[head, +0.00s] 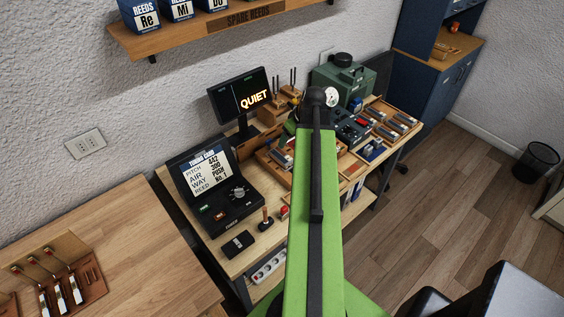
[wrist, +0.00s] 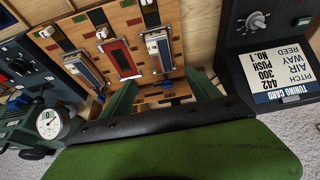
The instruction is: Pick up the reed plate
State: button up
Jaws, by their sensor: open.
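Several long metal-faced plates that look like reed plates lie in a slotted wooden board (wrist: 185,98) in the wrist view. I cannot tell which one the task means. The pale metal plate is just beyond the fingertips. In the head view my green arm hides the gripper and part of the board (head: 268,168).
A black tuning device (head: 235,195) and a "QUIET" screen (head: 240,97) stand left of my arm. A green machine with a gauge (head: 345,80) is at the back. A tray of plates (head: 410,115) lies at right. Open floor (head: 440,195) is at right.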

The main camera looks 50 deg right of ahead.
jog(key=b, duration=0.6)
send_over(282, 156)
jog(key=s, duration=0.2)
notch_tip(282, 156, down, 8)
jog(key=shift+d+r, duration=0.1)
jog(key=shift+w+f+b, duration=0.1)
jog(key=shift+f+b, duration=0.15)
jog(key=shift+b, duration=0.1)
jog(key=shift+r, duration=0.1)
jog(key=b+x, duration=0.5)
jog(key=shift+f, duration=0.25)
jog(key=shift+r, duration=0.2)
grip_shut()
